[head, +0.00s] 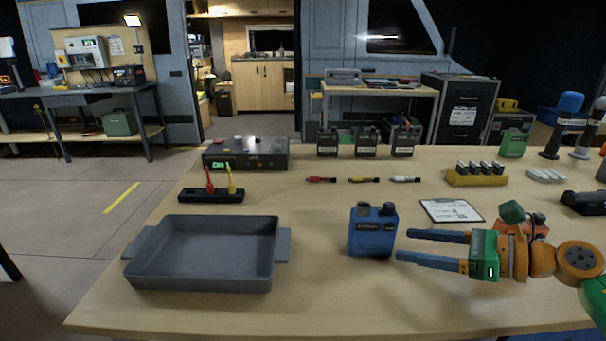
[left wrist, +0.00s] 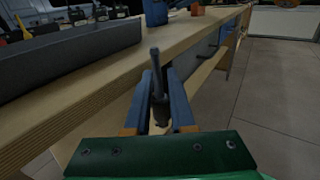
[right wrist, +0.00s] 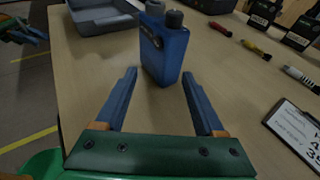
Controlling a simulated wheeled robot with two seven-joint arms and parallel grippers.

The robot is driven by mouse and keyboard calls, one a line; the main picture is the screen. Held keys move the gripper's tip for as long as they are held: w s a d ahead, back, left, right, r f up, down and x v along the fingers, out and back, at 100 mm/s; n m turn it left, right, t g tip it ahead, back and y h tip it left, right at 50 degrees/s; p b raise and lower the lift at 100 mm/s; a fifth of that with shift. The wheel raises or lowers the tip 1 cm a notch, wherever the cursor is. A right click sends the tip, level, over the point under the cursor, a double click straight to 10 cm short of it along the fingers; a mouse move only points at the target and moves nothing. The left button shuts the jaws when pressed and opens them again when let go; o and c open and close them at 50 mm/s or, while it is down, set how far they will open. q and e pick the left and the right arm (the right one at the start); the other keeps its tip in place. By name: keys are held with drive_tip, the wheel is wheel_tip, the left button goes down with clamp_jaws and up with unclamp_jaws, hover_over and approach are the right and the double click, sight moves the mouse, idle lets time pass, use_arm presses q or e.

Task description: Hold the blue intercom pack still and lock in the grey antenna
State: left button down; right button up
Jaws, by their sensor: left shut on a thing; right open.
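The blue intercom pack (head: 372,234) stands upright on the table, with two dark knobs or sockets on top. It also shows in the right wrist view (right wrist: 165,52) and at the top of the left wrist view (left wrist: 155,12). My right gripper (head: 404,244) is open, just right of the pack, fingers pointing at it; in the right wrist view its fingertips (right wrist: 159,74) are apart and short of the pack. My left gripper (left wrist: 158,78) is shut on the grey antenna (left wrist: 155,65), which points up beside the table's front edge. The left gripper is outside the head view.
A grey tray (head: 205,284) stands left of the pack. A black holder (head: 211,196) carries red and yellow antennas. A label card (head: 451,210) lies behind the right gripper. Several black packs (head: 365,142) stand at the back. The table front before the pack is clear.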

sight(389, 241)
drive_tip(key=x, duration=0.7)
drive_tip(key=shift+w+a+f+p, duration=0.1)
drive_tip(key=shift+w+a+p, duration=0.1)
drive_tip(key=shift+a+p, duration=0.15)
clamp_jaws()
idle(0.9)
drive_tip(key=shift+o, duration=2.3)
unclamp_jaws()
